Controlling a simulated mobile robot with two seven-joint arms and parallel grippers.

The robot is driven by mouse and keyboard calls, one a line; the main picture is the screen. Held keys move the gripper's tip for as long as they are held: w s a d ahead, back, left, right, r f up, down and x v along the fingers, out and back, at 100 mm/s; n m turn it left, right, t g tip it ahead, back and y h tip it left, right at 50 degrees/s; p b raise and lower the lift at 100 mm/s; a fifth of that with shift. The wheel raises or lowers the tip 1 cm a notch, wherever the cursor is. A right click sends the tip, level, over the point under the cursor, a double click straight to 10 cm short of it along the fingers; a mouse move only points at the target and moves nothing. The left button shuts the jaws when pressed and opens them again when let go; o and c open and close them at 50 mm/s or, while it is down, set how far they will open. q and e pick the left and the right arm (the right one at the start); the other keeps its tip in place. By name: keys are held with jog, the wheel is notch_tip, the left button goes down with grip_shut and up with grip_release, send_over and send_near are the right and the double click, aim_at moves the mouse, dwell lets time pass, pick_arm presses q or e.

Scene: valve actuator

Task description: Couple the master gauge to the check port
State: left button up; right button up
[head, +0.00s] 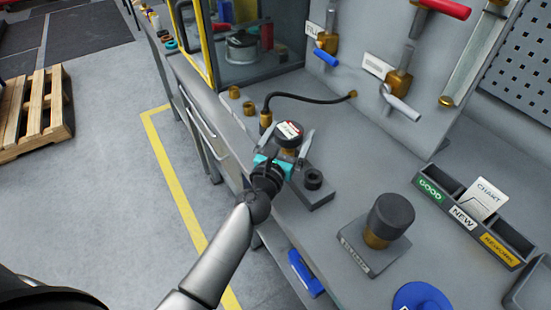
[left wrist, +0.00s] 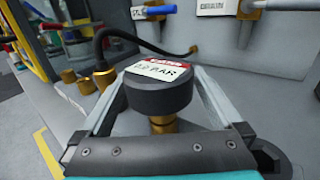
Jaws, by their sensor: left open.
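A black round gauge (head: 289,134) with a red-and-white label and a brass stem stands upright at a dark block (head: 318,197) on the bench. I take it for the master gauge. My left gripper (head: 296,134) is open, with one finger on each side of this gauge. The left wrist view shows the gauge (left wrist: 158,95) between the spread fingers, with gaps on both sides. A black hose (head: 305,98) runs from the back panel to an upright brass fitting (head: 265,119) behind the gauge; whether this is the check port I cannot tell. My right gripper is out of view.
A black-capped brass part (head: 390,220) stands on a grey plate at right. Two brass fittings (head: 248,108) stand near the left edge. Valves with red, blue and white handles hang on the back panel.

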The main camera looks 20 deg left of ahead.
pick_arm(q)
jog(key=s+b, duration=0.2)
jog(key=s, duration=1)
jog(key=shift+a, duration=0.2)
jog(key=shift+s, duration=0.8)
